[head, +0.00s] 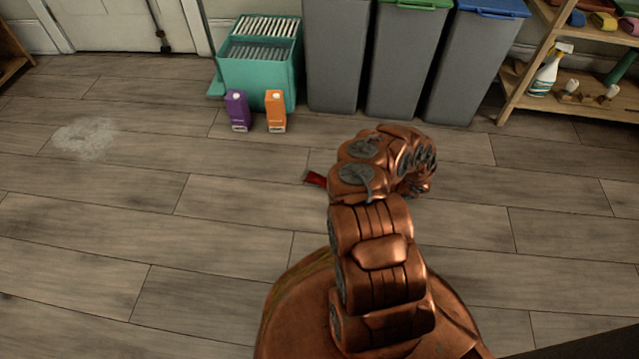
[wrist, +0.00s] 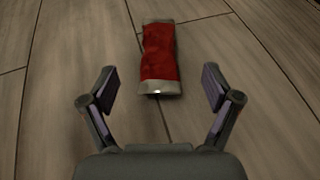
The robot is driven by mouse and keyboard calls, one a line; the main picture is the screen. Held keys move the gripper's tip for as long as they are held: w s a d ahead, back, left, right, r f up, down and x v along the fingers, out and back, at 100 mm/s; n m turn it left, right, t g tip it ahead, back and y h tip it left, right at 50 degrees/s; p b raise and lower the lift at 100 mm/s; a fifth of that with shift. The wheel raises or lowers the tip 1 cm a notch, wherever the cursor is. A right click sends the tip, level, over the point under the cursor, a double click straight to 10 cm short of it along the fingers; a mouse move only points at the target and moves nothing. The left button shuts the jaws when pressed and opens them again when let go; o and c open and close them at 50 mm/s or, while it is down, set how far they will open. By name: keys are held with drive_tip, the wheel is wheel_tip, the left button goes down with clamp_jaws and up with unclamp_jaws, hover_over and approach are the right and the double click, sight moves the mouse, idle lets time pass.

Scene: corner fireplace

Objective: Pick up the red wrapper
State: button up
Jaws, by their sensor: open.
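The red wrapper (wrist: 160,58) lies flat on the wooden floor in the wrist view, with silvery ends at its top and bottom. In the head view only its left end (head: 316,179) shows; my arm hides the rest. My gripper (wrist: 159,88) is open and empty in the wrist view. Its two fingers stand apart on either side of the wrapper's near end, and the wrapper lies mostly ahead of the fingertips. I see no contact between fingers and wrapper. In the head view my arm's bent links hide the gripper.
A purple carton (head: 238,111) and an orange carton (head: 275,111) stand before a teal bin (head: 259,80). Several grey bins (head: 337,60) line the wall. A wooden shelf (head: 515,95) holds a spray bottle (head: 549,72). A pale patch (head: 84,138) marks the left floor. Floor around the wrapper is clear.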

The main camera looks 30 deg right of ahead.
sight(322, 178)
drive_tip(key=b+x, duration=0.3)
drive_tip(key=x, duration=0.3)
drive_tip(key=shift+w+a+b, duration=0.25)
drive_tip(key=shift+a+b, duration=0.05)
drive_tip(key=shift+w+a+f, duration=0.1)
drive_tip(key=shift+w+a, duration=0.1)
drive_tip(key=shift+w, duration=0.15)
drive_tip(key=c, duration=0.8)
